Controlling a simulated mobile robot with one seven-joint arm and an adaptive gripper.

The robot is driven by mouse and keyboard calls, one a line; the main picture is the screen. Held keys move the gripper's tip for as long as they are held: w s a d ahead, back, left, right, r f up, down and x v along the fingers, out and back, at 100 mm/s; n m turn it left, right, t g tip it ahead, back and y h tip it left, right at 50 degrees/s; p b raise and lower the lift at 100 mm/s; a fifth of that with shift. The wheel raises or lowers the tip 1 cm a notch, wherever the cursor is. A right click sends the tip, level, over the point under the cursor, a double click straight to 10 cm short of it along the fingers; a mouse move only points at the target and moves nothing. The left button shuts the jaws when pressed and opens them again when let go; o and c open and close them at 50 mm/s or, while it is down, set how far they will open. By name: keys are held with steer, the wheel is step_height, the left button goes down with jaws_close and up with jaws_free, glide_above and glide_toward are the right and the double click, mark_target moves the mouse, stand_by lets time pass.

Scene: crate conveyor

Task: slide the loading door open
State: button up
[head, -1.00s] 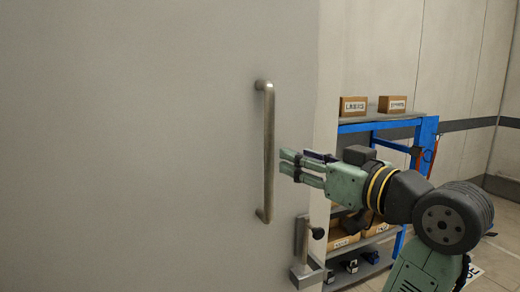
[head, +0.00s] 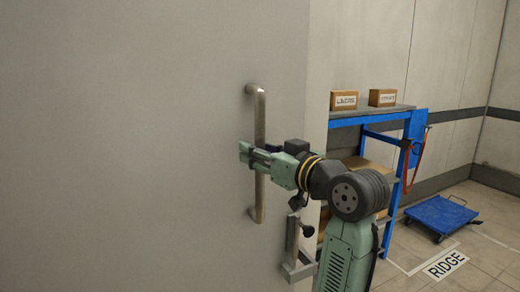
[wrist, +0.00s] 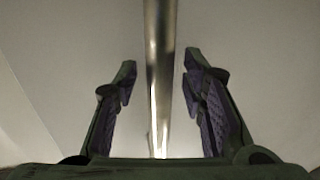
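The loading door (head: 130,140) is a large pale grey panel filling the left of the head view. Its vertical metal bar handle (head: 259,110) stands near the door's right edge. My gripper (head: 243,152) is at the handle's middle height, with its fingers reaching past the bar. In the wrist view the handle (wrist: 159,70) runs upright between the two open fingers (wrist: 160,95), with a gap on each side. A metal latch bracket with a dark knob (head: 305,231) sits below and right of the handle, partly hidden by my arm.
A blue-framed shelf (head: 397,165) with cardboard boxes (head: 344,100) stands beyond the door's edge.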

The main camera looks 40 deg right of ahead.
steer(key=shift+c, duration=0.6)
jaws_close()
